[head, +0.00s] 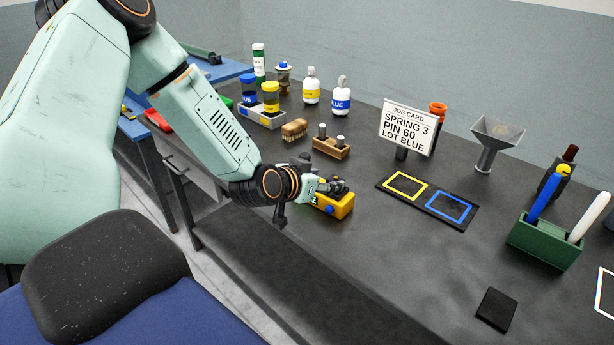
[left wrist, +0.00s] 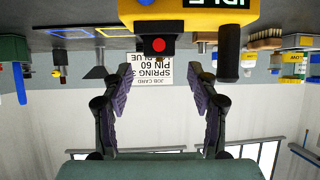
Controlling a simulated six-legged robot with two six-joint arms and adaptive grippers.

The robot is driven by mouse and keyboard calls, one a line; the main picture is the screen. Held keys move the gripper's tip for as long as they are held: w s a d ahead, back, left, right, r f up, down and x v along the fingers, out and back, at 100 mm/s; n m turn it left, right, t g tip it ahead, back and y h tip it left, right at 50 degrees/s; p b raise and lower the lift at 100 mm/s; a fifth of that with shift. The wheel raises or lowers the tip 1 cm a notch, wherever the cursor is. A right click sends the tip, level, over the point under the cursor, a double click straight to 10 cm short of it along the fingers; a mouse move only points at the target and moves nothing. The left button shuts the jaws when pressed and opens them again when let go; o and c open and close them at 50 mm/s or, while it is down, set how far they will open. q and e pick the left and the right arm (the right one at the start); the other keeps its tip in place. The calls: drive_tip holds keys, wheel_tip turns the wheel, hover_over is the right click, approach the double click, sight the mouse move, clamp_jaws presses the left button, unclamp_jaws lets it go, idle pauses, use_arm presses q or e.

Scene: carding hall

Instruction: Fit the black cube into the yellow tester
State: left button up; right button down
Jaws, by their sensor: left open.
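The yellow tester (head: 345,207) stands near the bench's front edge, partly hidden by my left gripper (head: 338,186), which is over it. In the left wrist view, which is upside down, the yellow tester (left wrist: 190,18) fills the top, with an IDLE display. A small dark block with a red round face (left wrist: 158,46) shows at its edge. My left gripper (left wrist: 160,105) is open, with nothing between its fingers. I cannot clearly identify the black cube. A low black block (head: 496,310) lies at the front right of the bench. My right gripper is out of view.
A job card (head: 408,128) stands behind a mat with yellow and blue outlines (head: 423,203). A wooden block with pegs (head: 331,148), a brush (head: 294,130) and bottles are farther back. A green holder (head: 545,240) is at right. The front middle of the bench is clear.

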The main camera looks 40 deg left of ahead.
use_arm(q)
drive_tip(key=shift+p+v, duration=2.9)
drive_tip(key=shift+v, duration=1)
drive_tip(key=s+d+f+g+h, duration=0.1)
drive_tip(key=s+d+f+g, duration=0.6)
drive_tip(key=s+d+f, duration=0.35)
drive_tip(key=s+d+f+g, duration=0.1)
drive_tip(key=s+f+g, duration=0.1)
drive_tip(key=s, duration=0.7)
drive_tip(key=s+d+f+g+y, duration=0.1)
drive_tip(key=s+d+f+g, duration=0.1)
drive_tip(key=s, duration=0.7)
wheel_tip(320, 180, down, 2)
drive_tip(key=shift+f+g, duration=0.25)
drive_tip(key=shift+g, duration=0.45)
drive_tip(key=shift+a, duration=0.1)
wheel_tip(320, 180, down, 15)
drive_tip(key=b, duration=1.5)
drive_tip(key=shift+f+n, duration=0.25)
drive_tip(key=shift+n, duration=0.05)
